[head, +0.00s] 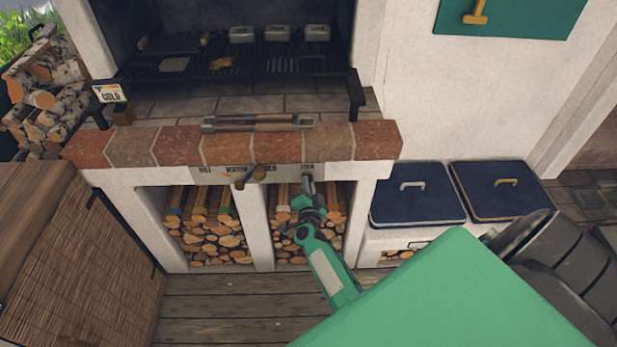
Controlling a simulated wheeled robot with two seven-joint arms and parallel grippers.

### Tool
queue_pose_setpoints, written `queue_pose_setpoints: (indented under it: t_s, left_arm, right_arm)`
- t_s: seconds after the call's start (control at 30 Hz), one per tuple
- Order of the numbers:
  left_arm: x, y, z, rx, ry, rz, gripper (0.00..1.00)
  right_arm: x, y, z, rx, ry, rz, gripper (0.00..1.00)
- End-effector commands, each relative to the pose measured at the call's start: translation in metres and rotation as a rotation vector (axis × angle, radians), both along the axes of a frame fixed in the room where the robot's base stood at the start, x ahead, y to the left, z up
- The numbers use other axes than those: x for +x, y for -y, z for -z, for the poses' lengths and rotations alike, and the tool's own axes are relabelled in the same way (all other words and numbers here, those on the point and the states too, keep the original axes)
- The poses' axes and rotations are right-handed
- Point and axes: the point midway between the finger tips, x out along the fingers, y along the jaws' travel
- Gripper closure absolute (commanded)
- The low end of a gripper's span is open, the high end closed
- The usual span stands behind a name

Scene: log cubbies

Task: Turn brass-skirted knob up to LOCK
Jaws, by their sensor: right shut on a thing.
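A pale label panel (212,173) runs along the front of the brick ledge, with small dark lettering that is hard to read. A word that looks like LOCK stands at its right end. My right gripper (308,184) is at that right end, just below this word, and is shut on a small knob there. The gripper hides most of the knob, so its brass skirt and pointing direction cannot be made out. A brass-coloured lever knob (246,177) sticks out of the panel to the left, apart from the gripper. My left gripper is not in view.
Tongs (258,123) lie on the brick ledge (140,147) above the panel. A grill grate (190,65) is behind it. Log-filled cubbies (210,235) are below. Two blue lidded boxes (412,194) (500,190) stand right. A wicker-sided cabinet (95,265) stands left.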

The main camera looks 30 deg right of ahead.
Motion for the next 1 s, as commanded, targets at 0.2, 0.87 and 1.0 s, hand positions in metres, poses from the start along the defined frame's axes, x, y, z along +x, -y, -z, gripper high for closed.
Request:
queue_pose_setpoints:
  t_s: [0.2,0.87,1.0]
  left_arm:
    - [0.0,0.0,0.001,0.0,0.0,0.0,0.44]
    - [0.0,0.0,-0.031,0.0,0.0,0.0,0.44]
    - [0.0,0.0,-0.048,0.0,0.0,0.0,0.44]
  right_arm:
    - [0.0,0.0,0.001,-0.003,-0.002,0.0,0.98]
    - [0.0,0.0,0.0,-0.315,-0.193,0.0,0.98]
    - [0.0,0.0,-0.004,-0.459,-0.285,-0.001,0.98]
